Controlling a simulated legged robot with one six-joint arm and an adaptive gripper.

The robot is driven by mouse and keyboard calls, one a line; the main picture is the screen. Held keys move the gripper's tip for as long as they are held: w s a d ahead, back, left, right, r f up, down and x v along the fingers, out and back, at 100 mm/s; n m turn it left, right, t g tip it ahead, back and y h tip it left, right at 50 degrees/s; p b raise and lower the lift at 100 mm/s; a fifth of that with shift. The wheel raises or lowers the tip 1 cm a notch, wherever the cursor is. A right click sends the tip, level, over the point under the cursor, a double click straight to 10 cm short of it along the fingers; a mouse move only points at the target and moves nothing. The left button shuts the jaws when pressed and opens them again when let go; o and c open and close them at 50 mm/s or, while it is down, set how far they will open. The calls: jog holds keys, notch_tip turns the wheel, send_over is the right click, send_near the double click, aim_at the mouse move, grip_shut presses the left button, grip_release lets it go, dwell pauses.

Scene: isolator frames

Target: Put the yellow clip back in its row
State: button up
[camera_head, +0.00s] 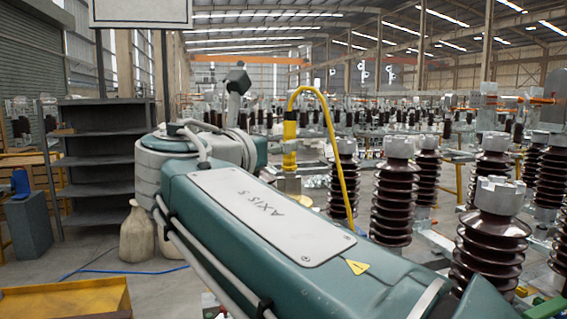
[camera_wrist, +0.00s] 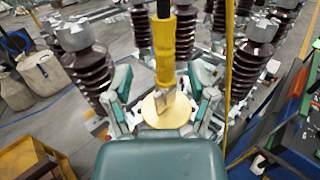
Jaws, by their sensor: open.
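A yellow upright piece with a grey lower end (camera_wrist: 165,50) stands in the middle of the wrist view, over a round pale yellow disc (camera_wrist: 178,117). It looks like the yellow clip, but its shape does not settle this. My gripper (camera_wrist: 160,80) is open, with one green-tipped finger on each side of this piece and visible space between. I cannot tell its depth relative to the fingers. The head view shows a yellow upright piece (camera_head: 290,145) with a curved yellow hose (camera_head: 333,140) beyond my arm. My arm hides much of the area below it there.
A blue-edged rack (camera_wrist: 290,150) with red and green pieces lies at the right of the wrist view. Brown ribbed insulators (camera_head: 490,240) crowd the right. A grey shelf (camera_head: 100,150), pale sacks (camera_head: 137,235) and a yellow tray (camera_head: 65,300) are at left. Open floor shows between them.

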aim_at(286, 132)
jog(key=x, duration=0.5)
jog(key=shift+d+r, duration=0.15)
jog(key=shift+d, duration=0.4)
jog(key=shift+s+a, duration=0.1)
jog(key=shift+a, duration=0.6)
grip_shut()
jog(key=shift+d+r, duration=0.1)
jog(key=shift+d, duration=0.35)
jog(key=shift+a+r, duration=0.1)
jog(key=shift+r, duration=0.45)
jog(key=shift+a+r, duration=0.15)
jog(key=shift+r, duration=0.8)
jog(key=s+d+r, duration=0.4)
jog(key=s+r, duration=0.5)
jog(key=s, duration=0.4)
jog(key=shift+s+r, duration=0.3)
jog(key=shift+r, duration=0.1)
